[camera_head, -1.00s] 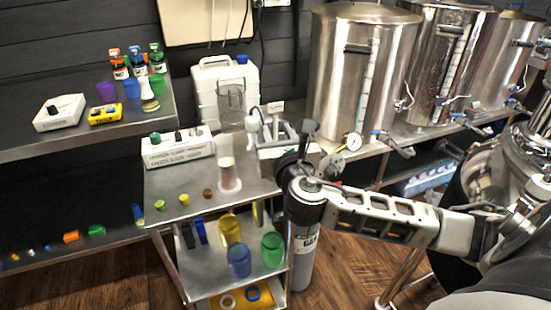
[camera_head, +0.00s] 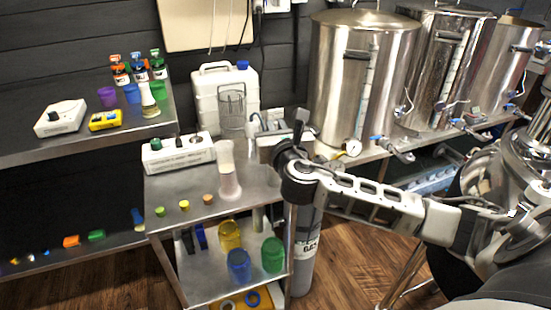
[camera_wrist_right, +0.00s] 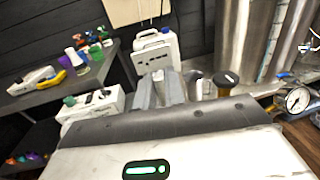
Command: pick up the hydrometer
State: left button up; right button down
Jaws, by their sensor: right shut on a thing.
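My right gripper (camera_head: 266,127) is above the back right of the steel cart, beside the white jug. Its two grey fingers (camera_wrist_right: 160,88) show in the right wrist view, close together with a narrow pale strip between them. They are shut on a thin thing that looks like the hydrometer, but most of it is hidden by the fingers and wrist. A tall clear test jar (camera_head: 228,172) with pale contents stands upright on the cart, left of the gripper and apart from it. My left gripper is not in view.
The cart top (camera_head: 180,224) holds a white instrument box (camera_head: 180,154) and small coloured caps. A white jug (camera_head: 209,98) and clear pitcher (camera_head: 232,108) stand behind. Steel kettles (camera_head: 350,90) stand at right, a gas cylinder (camera_head: 306,240) below my arm. A shelf with bottles is at left.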

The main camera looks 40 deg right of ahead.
jog(key=shift+r, duration=0.1)
notch_tip(320, 180, up, 9)
jog(key=shift+r+p, duration=0.15)
jog(key=shift+p, duration=0.9)
jog(key=shift+r+p, duration=0.35)
jog(key=shift+p, duration=0.05)
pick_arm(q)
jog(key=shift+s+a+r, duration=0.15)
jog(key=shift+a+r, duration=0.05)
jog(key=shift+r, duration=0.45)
pick_arm(e)
jog(key=shift+f, duration=0.1)
